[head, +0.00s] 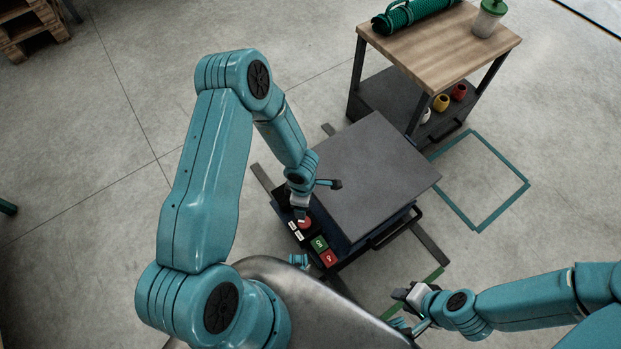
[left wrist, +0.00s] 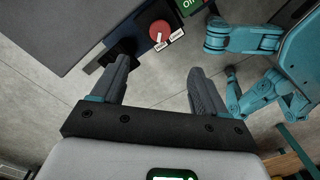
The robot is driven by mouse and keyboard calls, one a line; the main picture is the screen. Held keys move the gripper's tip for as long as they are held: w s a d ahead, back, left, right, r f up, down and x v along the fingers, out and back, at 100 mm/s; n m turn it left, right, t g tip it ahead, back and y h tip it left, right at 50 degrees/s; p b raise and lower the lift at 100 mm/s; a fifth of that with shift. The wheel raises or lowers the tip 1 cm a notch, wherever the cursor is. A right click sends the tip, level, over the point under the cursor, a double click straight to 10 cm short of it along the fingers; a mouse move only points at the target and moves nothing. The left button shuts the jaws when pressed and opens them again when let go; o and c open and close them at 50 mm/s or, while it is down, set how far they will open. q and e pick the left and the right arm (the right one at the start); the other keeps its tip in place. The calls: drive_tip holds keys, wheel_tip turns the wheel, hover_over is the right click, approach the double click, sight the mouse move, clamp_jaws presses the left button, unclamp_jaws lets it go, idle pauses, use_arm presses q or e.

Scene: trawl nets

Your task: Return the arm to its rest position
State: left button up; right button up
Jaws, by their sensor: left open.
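My left arm (head: 210,170) reaches from the left, bends at a high elbow and points down at the front left edge of a dark machine. My left gripper (left wrist: 158,66) is open and empty in the left wrist view. A red round knob (left wrist: 160,31) on a dark panel lies just beyond the fingertips, apart from them. In the head view the left gripper (head: 301,212) hangs over that knob and partly hides it. My right gripper (head: 406,302) is low at the right, near the machine's front; its finger gap is unclear.
The machine (head: 370,175) has a flat grey top, and its panel carries a green ON button (head: 319,244) and a red button (head: 328,259). A wood-topped cart (head: 440,45) holds a green roll (head: 412,14) and a lidded cup (head: 488,18).

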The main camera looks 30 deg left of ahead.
use_arm(q)
drive_tip(key=s+d+r+m+h, duration=0.5)
drive_tip(key=s+d+m, duration=0.55)
drive_tip(key=m, duration=0.85)
wheel_tip(320, 180, up, 19)
drive_tip(key=d+m+y+p, duration=0.1)
drive_tip(key=p, duration=1.7)
drive_tip(key=shift+w+d+f, duration=0.15)
